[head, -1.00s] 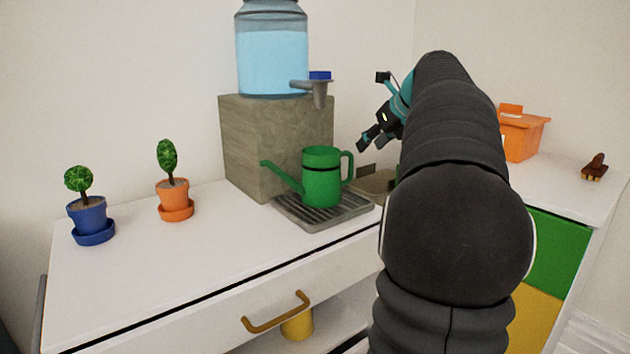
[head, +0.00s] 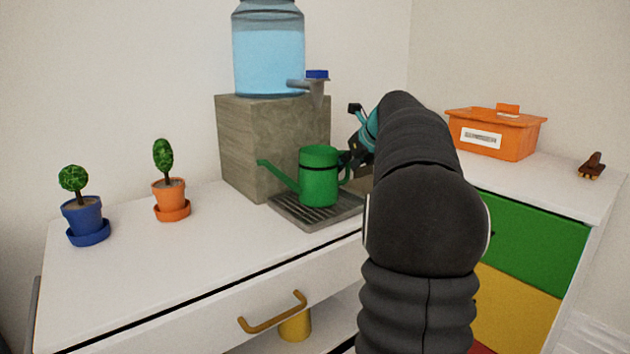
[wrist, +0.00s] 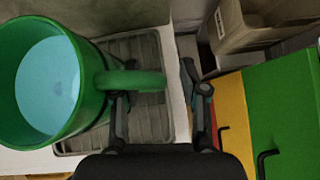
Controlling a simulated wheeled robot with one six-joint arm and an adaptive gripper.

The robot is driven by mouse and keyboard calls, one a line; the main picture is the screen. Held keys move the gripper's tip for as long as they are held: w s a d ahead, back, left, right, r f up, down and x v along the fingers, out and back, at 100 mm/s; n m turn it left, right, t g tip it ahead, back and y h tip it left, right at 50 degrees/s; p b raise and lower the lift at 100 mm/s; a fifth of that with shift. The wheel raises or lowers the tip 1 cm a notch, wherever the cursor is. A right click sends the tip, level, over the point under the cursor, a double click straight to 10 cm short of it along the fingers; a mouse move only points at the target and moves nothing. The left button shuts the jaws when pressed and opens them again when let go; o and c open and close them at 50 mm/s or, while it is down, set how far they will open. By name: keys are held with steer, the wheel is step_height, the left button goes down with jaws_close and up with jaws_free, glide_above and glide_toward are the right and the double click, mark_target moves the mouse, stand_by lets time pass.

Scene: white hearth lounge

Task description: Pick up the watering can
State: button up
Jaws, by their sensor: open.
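The green watering can (head: 319,178) stands upright on the slatted drip tray (head: 290,211), below the tap of the water dispenser. Its spout points left and its handle right. In the wrist view the can (wrist: 85,85) is seen from above, with light blue water inside. My gripper (head: 350,160) is at the handle side of the can. In the wrist view my gripper (wrist: 155,88) is open; its left finger is partly under the handle (wrist: 135,80) and its right finger is clear to the right. I cannot tell whether the left finger touches the handle.
The dispenser's stone block (head: 265,145) stands close behind the can. A blue potted plant (head: 82,215) and an orange potted plant (head: 168,192) stand to the left. An orange box (head: 495,135) sits on the cabinet to the right. The white top in front is clear.

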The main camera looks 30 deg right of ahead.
jaws_close()
steer(key=shift+r, duration=0.2)
